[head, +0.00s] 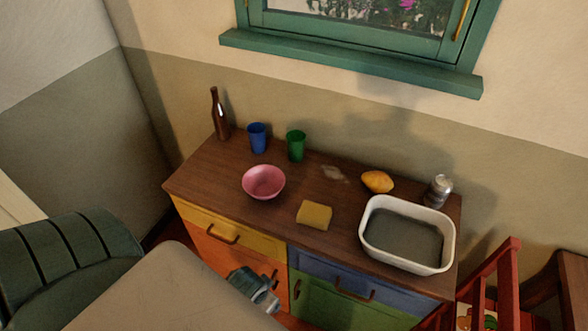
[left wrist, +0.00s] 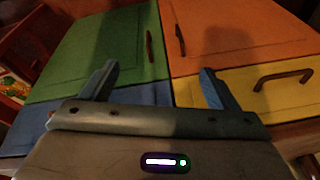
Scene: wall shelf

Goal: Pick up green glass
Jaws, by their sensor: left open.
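The green glass (head: 296,146) stands upright near the back of the wooden cabinet top (head: 210,176), between a blue glass (head: 257,138) and a pale patch on the wood. My left gripper (head: 268,292) is low in front of the cabinet, below the top and well away from the green glass. In the left wrist view its two fingers (left wrist: 157,82) are spread apart with nothing between them, facing the cabinet doors. The green glass is not visible in that view. My right gripper is not in view.
A pink bowl (head: 263,181) and a yellow sponge (head: 314,215) lie in front of the glasses. A brown bottle (head: 220,118) stands at left. A lemon (head: 377,181), a metal shaker (head: 438,190) and a white basin (head: 449,243) are at right.

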